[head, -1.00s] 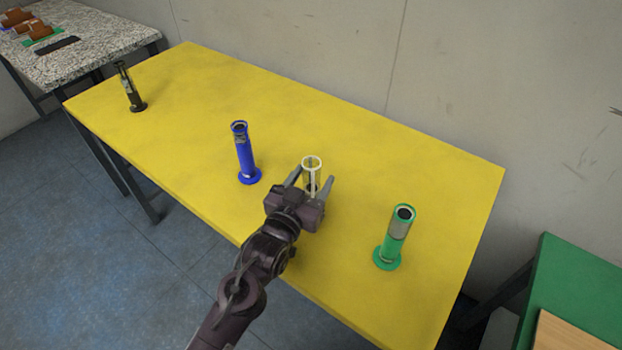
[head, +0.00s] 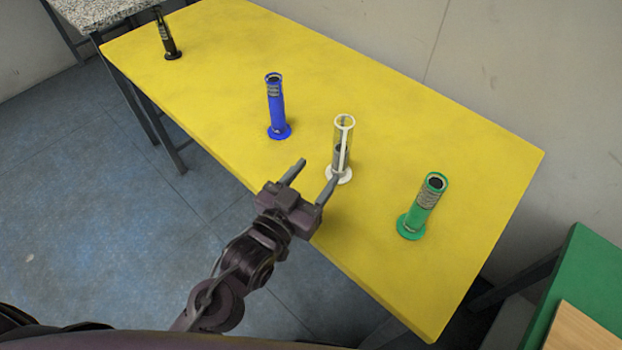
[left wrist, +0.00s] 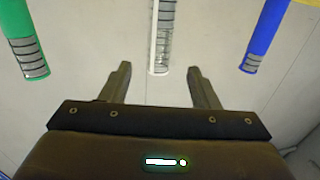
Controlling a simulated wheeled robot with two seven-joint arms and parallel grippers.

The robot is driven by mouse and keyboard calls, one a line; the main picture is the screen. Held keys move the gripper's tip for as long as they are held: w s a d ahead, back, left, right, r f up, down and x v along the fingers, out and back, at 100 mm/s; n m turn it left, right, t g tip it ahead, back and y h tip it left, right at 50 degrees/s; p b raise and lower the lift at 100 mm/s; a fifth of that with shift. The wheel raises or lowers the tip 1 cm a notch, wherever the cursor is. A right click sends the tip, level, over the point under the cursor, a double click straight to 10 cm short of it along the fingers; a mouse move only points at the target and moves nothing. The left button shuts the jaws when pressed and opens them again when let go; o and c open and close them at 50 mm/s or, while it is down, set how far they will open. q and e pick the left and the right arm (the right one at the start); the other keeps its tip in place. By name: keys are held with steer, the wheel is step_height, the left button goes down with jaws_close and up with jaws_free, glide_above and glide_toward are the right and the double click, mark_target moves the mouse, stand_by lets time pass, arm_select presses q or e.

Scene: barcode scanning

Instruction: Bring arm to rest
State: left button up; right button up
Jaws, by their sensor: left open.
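My left gripper (head: 312,179) is open and empty at the front edge of the yellow table (head: 460,150). A clear and white cylinder (head: 342,150) on a round white base stands upright on the table, just beyond the fingertips and apart from them. In the left wrist view, the fingers of my left gripper (left wrist: 160,80) are spread, with the clear cylinder (left wrist: 163,40) ahead between them. My right gripper is not in view.
A blue cylinder (head: 276,108), a green cylinder (head: 421,208) and a black cylinder (head: 165,35) stand on the yellow table. A speckled table (head: 95,12) is at the back left. A green table (head: 585,270) with a wooden board (head: 580,330) is at the right.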

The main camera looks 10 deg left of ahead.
arm_select(q)
steer(key=shift+s+a, duration=0.1)
steer(key=shift+s, duration=0.15)
stand_by(0.4)
